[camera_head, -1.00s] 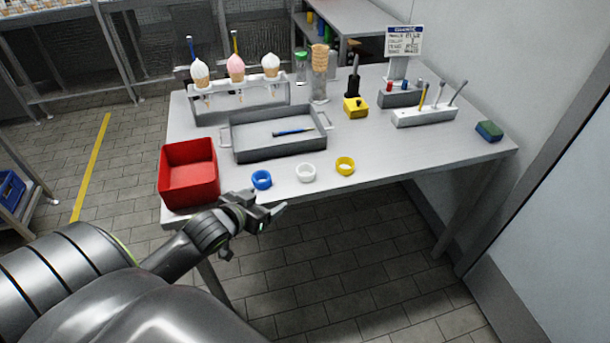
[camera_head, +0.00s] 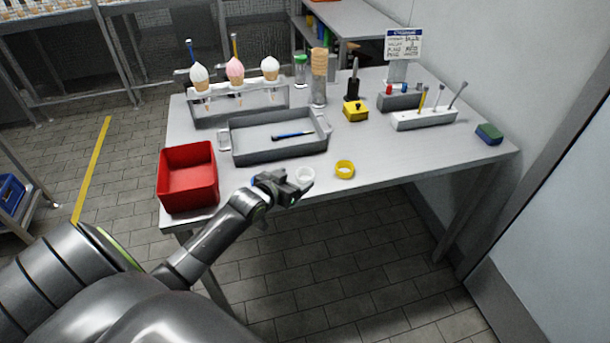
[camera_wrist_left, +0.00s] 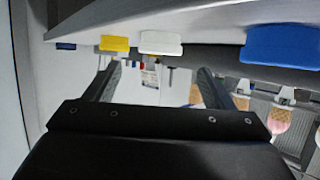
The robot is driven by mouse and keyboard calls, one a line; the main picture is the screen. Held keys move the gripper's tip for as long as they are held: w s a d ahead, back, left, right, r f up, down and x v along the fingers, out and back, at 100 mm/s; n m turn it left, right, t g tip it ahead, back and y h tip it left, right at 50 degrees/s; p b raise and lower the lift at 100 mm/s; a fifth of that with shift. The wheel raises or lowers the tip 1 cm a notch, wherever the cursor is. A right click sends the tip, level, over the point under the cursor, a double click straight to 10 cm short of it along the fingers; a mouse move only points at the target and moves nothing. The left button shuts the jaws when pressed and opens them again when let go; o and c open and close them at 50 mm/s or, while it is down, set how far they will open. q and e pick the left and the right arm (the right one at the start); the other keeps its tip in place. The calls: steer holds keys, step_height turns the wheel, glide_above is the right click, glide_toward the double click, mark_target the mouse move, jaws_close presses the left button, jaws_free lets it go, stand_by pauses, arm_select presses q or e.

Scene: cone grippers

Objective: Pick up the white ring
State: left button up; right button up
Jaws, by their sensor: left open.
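The white ring (camera_head: 305,173) lies on the table near its front edge, and its lower left part is hidden by my gripper in the head view. It also shows in the left wrist view (camera_wrist_left: 161,43), between the two fingers and beyond their tips. My left gripper (camera_head: 300,188) is at the table's front edge, just in front of the white ring. Its fingers are apart with nothing between them, as the left wrist view (camera_wrist_left: 158,75) shows. My right gripper is not in view.
A yellow ring (camera_head: 345,169) lies just right of the white ring. A blue ring (camera_wrist_left: 283,46) is on the other side, mostly hidden behind my gripper in the head view. A red bin (camera_head: 188,177) and a grey tray (camera_head: 280,153) stand nearby.

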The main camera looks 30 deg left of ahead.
mark_target(309, 171)
arm_select(q)
steer(key=shift+x, duration=2.6)
steer(key=shift+f, duration=0.1)
steer(key=c, duration=1)
steer(key=shift+c, duration=0.2)
